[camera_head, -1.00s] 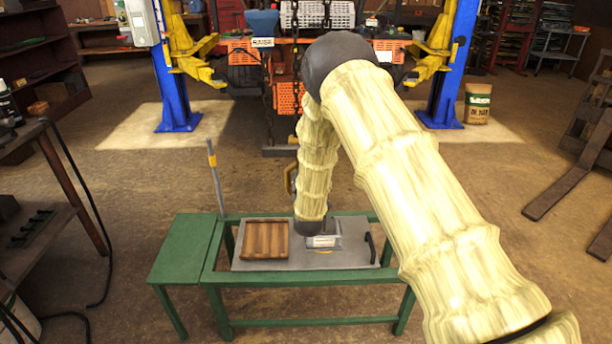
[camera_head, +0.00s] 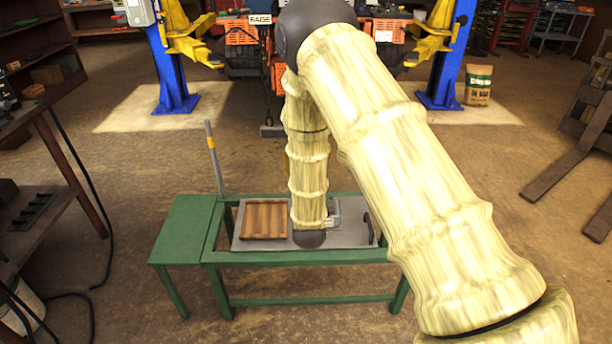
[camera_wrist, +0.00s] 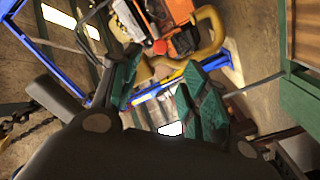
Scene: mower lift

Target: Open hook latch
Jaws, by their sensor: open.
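My gripper (camera_wrist: 162,76) is open in the wrist view, with its two green-padded fingers apart and nothing visibly held. A curved yellow bar (camera_wrist: 214,40) lies beyond the fingertips, with a small red knob (camera_wrist: 160,47) beside it. I cannot tell whether this bar is the hook latch or how far it is from the fingers. In the head view my own arm hides the gripper, and only a sliver of yellow shows beside it. No hook latch can be clearly made out there.
A green table (camera_head: 183,238) carries a grey plate (camera_head: 346,240) with a wooden tray (camera_head: 264,206) and a dark handle (camera_head: 369,228). Blue lift posts (camera_head: 174,60) with yellow arms stand behind, flanking orange machinery.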

